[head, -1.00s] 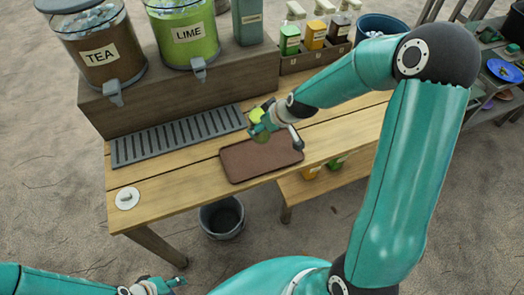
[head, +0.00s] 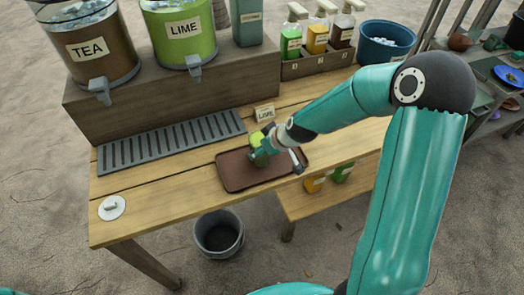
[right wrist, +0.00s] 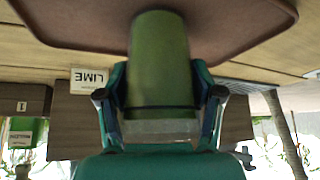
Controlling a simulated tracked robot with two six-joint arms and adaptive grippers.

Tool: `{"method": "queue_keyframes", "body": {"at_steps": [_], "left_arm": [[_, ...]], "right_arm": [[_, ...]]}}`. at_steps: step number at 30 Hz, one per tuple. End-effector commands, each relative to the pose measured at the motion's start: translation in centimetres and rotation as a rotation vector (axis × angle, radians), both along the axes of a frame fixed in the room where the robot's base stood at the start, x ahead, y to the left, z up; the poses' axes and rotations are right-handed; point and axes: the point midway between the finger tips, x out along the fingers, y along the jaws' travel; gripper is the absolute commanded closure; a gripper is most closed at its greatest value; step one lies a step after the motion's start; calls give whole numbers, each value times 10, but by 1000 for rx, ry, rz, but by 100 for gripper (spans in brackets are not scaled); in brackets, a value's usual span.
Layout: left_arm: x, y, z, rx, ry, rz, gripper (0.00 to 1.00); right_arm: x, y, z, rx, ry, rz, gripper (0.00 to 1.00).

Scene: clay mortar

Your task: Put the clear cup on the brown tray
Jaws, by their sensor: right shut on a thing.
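The clear cup (head: 261,159) holds green liquid and is gripped by my right gripper (head: 258,152) over the brown tray. In the right wrist view the cup (right wrist: 160,60) stands between the two fingers of my right gripper (right wrist: 160,95), which are shut on its sides. The cup looks upright, with its base at or just above the tray; I cannot tell whether it touches. The brown tray (head: 235,180) lies flat on the wooden table, and it also shows in the right wrist view (right wrist: 235,30). My left gripper is out of view.
A LIME card (head: 265,114) stands behind the tray. A grey slotted drip grate (head: 170,139) lies to the left, below the TEA (head: 95,50) and LIME (head: 186,35) dispensers. A round white disc (head: 112,207) sits at the table's left. A bucket (head: 219,235) stands below.

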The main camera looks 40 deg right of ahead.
Motion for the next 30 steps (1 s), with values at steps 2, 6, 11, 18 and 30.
{"method": "queue_keyframes", "body": {"at_steps": [2,6,11,18,30], "left_arm": [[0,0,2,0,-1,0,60],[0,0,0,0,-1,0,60],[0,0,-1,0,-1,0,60],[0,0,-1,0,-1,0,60],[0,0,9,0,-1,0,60]], "right_arm": [[0,0,2,-1,-2,0,93],[0,0,0,-1,-1,0,93],[0,0,-1,0,0,2,17],[0,1,-1,1,0,3,9],[-10,-2,21,-2,-2,1,9]]}}
